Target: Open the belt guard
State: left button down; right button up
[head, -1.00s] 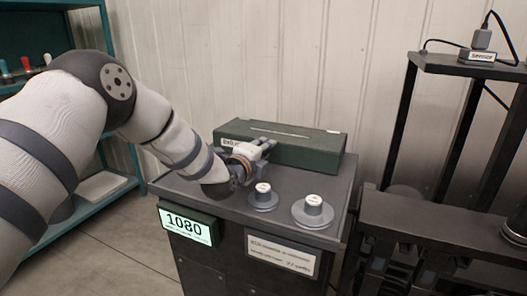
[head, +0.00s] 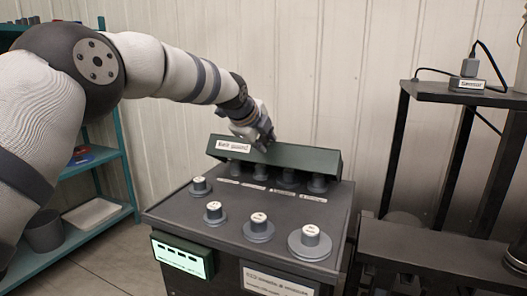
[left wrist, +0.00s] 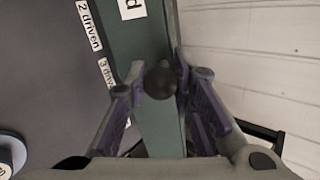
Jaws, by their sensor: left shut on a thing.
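The belt guard (head: 300,158) is a long dark green cover with a white "Belt guard" label, at the back of the black machine top (head: 190,222). It stands raised and tilted back, with several grey hubs and small labels showing under it. My left gripper (head: 266,138) is at the guard's upper edge, left of its middle. In the left wrist view my left gripper (left wrist: 158,82) is shut on a dark round knob (left wrist: 161,84) on the green guard (left wrist: 160,128). The guard hides the tops of the hubs beneath it. My right gripper is in no view.
Several grey pulleys with white caps stand on the front of the machine top, one large (head: 310,240) at right. A display (head: 182,254) shows dashes on the front. A dark stand with a sensor (head: 466,85) is at right, teal shelves (head: 128,180) at left.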

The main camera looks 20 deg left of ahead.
pick_arm(q)
jog(key=shift+r, duration=0.1)
dwell(0.4)
jog(key=c, duration=1.3)
grip_release()
jog(key=shift+w, duration=0.1)
jog(key=shift+c, duration=0.2)
jog(key=v, duration=1.2)
jog(key=shift+w+r, duration=0.1)
